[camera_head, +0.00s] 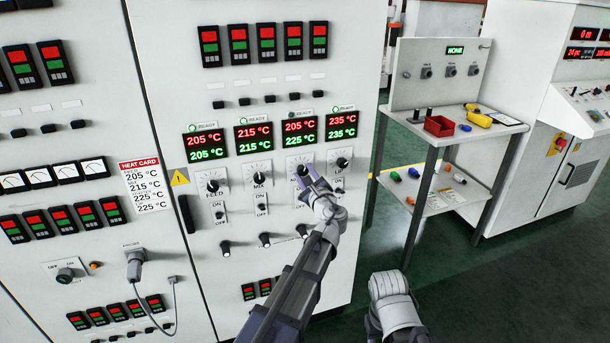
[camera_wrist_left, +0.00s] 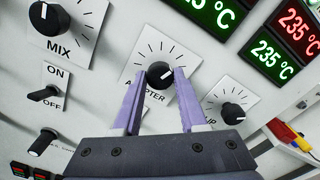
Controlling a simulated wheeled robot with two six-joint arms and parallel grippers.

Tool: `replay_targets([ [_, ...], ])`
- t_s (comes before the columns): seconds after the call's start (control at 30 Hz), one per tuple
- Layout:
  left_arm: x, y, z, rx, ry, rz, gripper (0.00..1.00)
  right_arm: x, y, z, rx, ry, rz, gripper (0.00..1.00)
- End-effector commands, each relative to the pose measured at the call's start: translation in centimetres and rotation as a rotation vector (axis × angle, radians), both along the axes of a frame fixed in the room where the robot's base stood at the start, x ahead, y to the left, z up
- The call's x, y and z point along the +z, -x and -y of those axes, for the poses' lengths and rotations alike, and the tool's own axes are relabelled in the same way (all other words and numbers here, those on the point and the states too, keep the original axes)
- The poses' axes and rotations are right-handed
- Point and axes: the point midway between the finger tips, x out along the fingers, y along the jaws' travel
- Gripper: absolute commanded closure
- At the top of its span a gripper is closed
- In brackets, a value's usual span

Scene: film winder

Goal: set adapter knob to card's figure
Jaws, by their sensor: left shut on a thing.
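The adapter knob (camera_wrist_left: 159,74) is a black dial with a white mark on a white scale plate. It is third in the row of knobs on the control panel; the head view shows its plate (camera_head: 297,160) partly hidden by my gripper. My left gripper (camera_wrist_left: 157,80) is shut on this knob, one purple finger on each side. The adapter display (camera_head: 301,131) reads 205 °C in red and 225 °C in green. The heat card (camera_head: 146,187) lists 205, 215, 225 and 225 °C from top to bottom.
The mix knob (camera_head: 260,180) and lip knob (camera_head: 343,163) flank the adapter knob closely. Switches and smaller knobs sit below. A table (camera_head: 446,134) with a red bin (camera_head: 438,126) stands to the right. My right arm's pale link shows at the lower right.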

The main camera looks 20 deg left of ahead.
Motion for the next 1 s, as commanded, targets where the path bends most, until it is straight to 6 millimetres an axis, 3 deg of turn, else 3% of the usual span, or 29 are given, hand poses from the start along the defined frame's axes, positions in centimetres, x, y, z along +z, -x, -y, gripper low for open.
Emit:
replay_targets([
  [0.8,-0.10,0.11,0.03,0.000,-0.089,-0.063,1.00,-0.04,0.00,0.00,0.000,0.000,0.000,0.50],
  [0.83,-0.10,0.11,0.03,0.000,-0.089,-0.063,0.57,-0.04,0.00,0.00,0.000,0.000,0.000,0.50],
  [1.0,-0.07,0.08,0.02,0.000,-0.090,-0.063,0.38,-0.04,0.00,0.00,0.000,0.000,0.000,0.50],
])
